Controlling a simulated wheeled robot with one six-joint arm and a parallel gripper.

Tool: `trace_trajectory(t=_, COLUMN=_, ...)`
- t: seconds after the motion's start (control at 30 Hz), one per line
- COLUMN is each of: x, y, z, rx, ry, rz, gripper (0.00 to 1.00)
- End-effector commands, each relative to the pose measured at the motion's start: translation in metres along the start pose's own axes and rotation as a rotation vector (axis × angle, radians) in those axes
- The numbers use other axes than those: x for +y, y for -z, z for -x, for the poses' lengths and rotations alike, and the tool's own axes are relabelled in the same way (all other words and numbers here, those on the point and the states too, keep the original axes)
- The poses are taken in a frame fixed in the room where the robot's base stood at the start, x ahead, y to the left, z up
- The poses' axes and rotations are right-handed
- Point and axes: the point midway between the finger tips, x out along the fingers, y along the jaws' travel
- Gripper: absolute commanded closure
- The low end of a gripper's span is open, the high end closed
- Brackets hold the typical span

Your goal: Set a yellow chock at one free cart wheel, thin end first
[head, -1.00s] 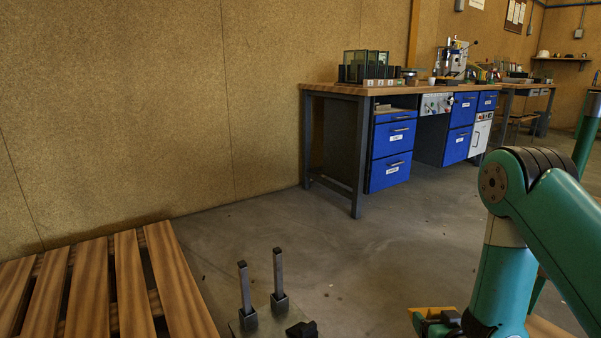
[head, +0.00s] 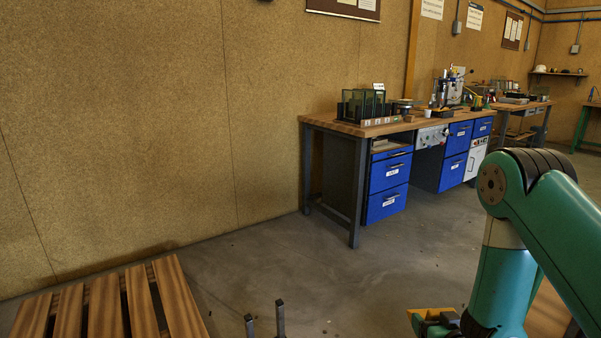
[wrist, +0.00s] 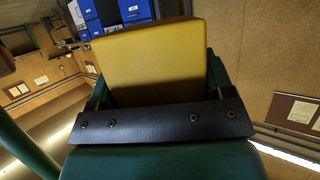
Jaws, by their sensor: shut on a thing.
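A yellow chock (wrist: 150,62) fills the middle of the wrist view, held in my gripper (wrist: 155,85). The gripper's fingers show at both sides of the chock, behind a dark bar with bolts. In the head view my gripper (head: 432,318) is at the bottom right, with a small part of the yellow chock (head: 430,311) showing at it. Which end of the chock is thin cannot be told. No cart wheel can be made out; two dark upright posts (head: 265,320) stand at the bottom edge, and what they stand on is out of view.
A slatted wooden pallet (head: 165,295) lies on the floor at the bottom left. A workbench (head: 385,128) with blue drawers (head: 390,172) stands against the wall. Open floor (head: 330,275) lies between them.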

Motion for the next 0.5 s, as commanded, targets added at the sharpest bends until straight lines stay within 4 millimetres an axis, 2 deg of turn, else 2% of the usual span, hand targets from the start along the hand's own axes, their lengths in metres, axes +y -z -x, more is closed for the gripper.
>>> trace_trajectory(t=0.03, x=0.0, y=0.029, z=0.011, rx=0.002, ry=0.0, rz=0.0, gripper=0.62)
trace_trajectory(t=0.2, x=0.0, y=0.073, z=0.03, rx=0.002, ry=0.0, rz=0.0, gripper=0.62)
trace_trajectory(t=0.4, x=0.0, y=0.111, z=0.046, rx=0.002, ry=0.0, rz=0.0, gripper=0.62)
trace_trajectory(t=0.5, x=0.0, y=0.122, z=0.05, rx=0.002, ry=0.0, rz=0.0, gripper=0.62)
